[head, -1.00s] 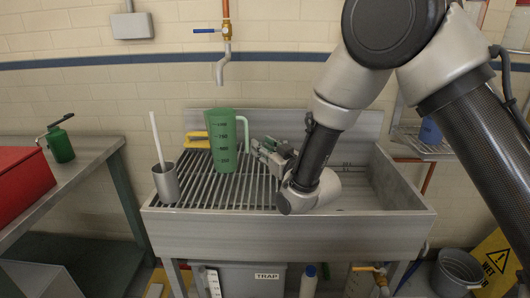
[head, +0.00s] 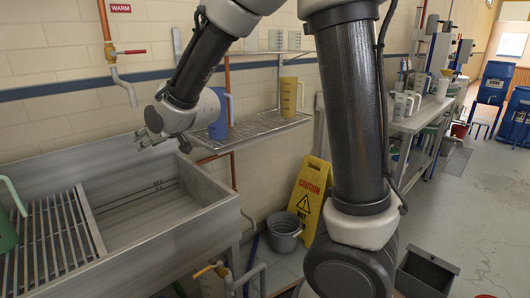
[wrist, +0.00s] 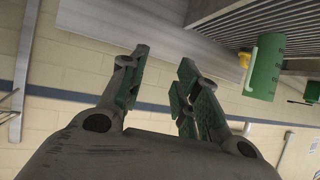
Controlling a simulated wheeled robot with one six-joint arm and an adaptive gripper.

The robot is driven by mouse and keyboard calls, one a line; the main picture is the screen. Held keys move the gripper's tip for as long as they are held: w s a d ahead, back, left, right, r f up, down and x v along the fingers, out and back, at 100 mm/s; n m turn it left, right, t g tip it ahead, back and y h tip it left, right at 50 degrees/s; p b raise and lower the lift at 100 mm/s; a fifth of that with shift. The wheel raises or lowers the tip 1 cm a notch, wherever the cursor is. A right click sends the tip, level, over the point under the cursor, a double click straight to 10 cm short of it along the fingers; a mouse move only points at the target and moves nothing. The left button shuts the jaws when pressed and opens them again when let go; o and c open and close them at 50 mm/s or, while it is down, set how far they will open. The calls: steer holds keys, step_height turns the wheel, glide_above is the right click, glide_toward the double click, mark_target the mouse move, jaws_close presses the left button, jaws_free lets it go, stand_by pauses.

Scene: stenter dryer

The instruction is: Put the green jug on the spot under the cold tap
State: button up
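The green jug (head: 6,228) is cut off by the left edge of the head view and stands on the slatted rack (head: 42,245) of the sink. In the wrist view the green jug (wrist: 265,68) appears whole, tipped by the camera's angle, at the rack on the right. My gripper (head: 145,141) is over the right part of the sink, well apart from the jug. Its fingers (wrist: 163,62) are spread with nothing between them. The cold tap is outside the head view now. A warm tap (head: 124,52) shows on the wall.
A wire shelf (head: 250,128) with a blue jug (head: 219,115) and a yellowish jug (head: 289,96) is right of my gripper. A yellow caution sign (head: 310,188) and a grey bucket (head: 284,231) stand on the floor beside the sink. The open floor is at the right.

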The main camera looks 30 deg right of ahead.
steer(key=s+d+r+m+g+h, duration=0.1)
steer(key=s+d+r, duration=0.1)
steer(key=s+d, duration=0.35)
steer(key=s+d+r+m+g+h, duration=0.1)
steer(key=s+d+h, duration=0.1)
steer(key=d, duration=0.7)
steer(key=s+d+m+g+h, duration=0.1)
steer(key=s+d, duration=0.4)
steer(key=s, duration=0.3)
steer(key=s+d+m+g+h, duration=0.1)
steer(key=s+d+g, duration=0.1)
steer(key=s+d, duration=0.3)
steer(key=s+d+f+m+g+h, duration=0.1)
steer(key=s+d, duration=0.4)
steer(key=s, duration=0.7)
steer(key=shift+s+m+g, duration=0.2)
steer(key=shift+m+g, duration=0.1)
